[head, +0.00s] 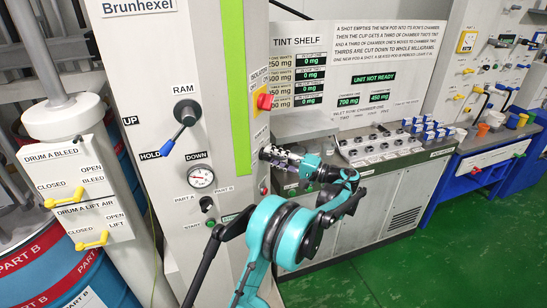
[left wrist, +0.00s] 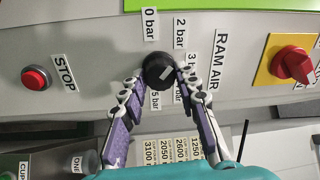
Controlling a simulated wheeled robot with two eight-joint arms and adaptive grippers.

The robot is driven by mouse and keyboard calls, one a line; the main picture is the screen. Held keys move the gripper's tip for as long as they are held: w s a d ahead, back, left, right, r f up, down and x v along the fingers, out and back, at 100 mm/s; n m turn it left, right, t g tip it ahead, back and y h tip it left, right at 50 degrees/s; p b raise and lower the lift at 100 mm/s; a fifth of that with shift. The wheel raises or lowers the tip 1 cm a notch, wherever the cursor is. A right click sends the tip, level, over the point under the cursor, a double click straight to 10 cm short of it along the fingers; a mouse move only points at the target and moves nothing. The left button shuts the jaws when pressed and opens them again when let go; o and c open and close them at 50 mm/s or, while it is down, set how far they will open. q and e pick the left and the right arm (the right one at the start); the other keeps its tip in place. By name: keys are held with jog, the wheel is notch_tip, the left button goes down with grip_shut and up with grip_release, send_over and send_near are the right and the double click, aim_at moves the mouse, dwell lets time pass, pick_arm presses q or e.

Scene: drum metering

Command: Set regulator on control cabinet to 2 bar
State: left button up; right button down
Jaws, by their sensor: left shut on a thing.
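The regulator is a round black knob (left wrist: 158,69) with a short white mark, on the grey cabinet face marked RAM AIR. The mark slants toward the upper right in the left wrist view, roughly toward the 2 bar (left wrist: 180,32) and 3 bar labels; I cannot tell the exact setting. My left gripper (left wrist: 157,78) has its two fingers on either side of the knob, shut on it. In the head view my left gripper (head: 268,155) is at the right side of the control cabinet (head: 150,45), and the knob is hidden there. My right gripper is not in view.
A red STOP button (left wrist: 35,78) is left of the knob and a red isolator switch (left wrist: 293,64) on yellow is right of it. The cabinet front has a RAM lever (head: 181,127) and a gauge (head: 201,177). The green floor (head: 400,270) at the right is clear.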

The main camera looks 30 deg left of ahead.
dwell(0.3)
pick_arm(q)
jog(key=o, duration=1.1)
jog(key=shift+o, duration=0.2)
jog(key=w+d, duration=0.1)
jog(key=d, duration=1.1)
jog(key=shift+f, duration=0.45)
